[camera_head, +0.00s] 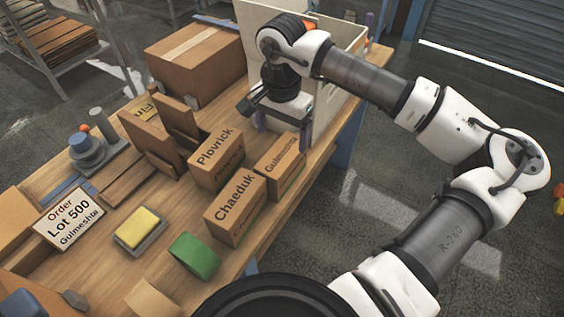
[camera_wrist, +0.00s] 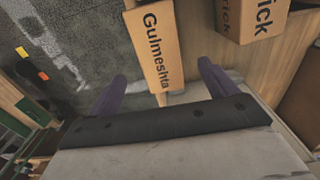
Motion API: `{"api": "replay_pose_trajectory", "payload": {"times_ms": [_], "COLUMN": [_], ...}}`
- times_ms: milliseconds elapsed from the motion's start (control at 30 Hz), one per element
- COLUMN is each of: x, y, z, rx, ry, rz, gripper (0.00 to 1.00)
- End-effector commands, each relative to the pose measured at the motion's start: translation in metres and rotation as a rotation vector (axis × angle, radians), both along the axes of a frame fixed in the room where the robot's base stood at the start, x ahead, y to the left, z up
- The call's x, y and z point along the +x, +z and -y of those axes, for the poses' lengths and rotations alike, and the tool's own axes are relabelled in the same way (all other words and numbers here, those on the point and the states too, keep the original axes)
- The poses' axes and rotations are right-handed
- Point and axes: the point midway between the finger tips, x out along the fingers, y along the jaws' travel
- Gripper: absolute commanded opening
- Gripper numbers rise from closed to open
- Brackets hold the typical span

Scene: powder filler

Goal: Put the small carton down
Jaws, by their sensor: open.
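The small carton marked Gulmeshta (camera_head: 280,167) stands on the wooden table, near its right edge. It is beside the Plovrick carton (camera_head: 217,160) and the Chaeduk carton (camera_head: 235,209). My gripper (camera_head: 283,128) is just behind the Gulmeshta carton, with its purple fingers pointing down and spread apart. In the wrist view my gripper (camera_wrist: 161,80) is open, and the near end of the Gulmeshta carton (camera_wrist: 157,45) shows between the fingers. I see no finger touching it. The exact gap is hard to tell.
An order card (camera_head: 68,217) reads Lot 500 Gulmeshta. A large brown box (camera_head: 198,58) and a pale bin (camera_head: 345,35) stand at the back. A yellow sponge-like block (camera_head: 140,228) and a green block (camera_head: 194,256) lie in front.

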Motion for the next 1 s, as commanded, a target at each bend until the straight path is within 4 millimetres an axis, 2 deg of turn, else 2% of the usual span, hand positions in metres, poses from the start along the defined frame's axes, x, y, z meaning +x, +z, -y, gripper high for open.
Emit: {"api": "replay_pose_trajectory", "payload": {"times_ms": [133, 367, 633, 933, 1000], "x": [0.000, -0.001, -0.002, -0.001, -0.001], "y": [-0.020, -0.036, -0.073, -0.081, -0.080], "z": [0.000, 0.000, 0.000, 0.000, 0.000], "rx": [0.001, 0.001, 0.002, 0.000, 0.000], "ry": [0.000, 0.001, -0.001, 0.000, 0.000], "rz": [-0.001, 0.000, 0.000, 0.004, 0.003], "gripper": [0.85, 0.85, 0.85, 0.85, 0.77]}}
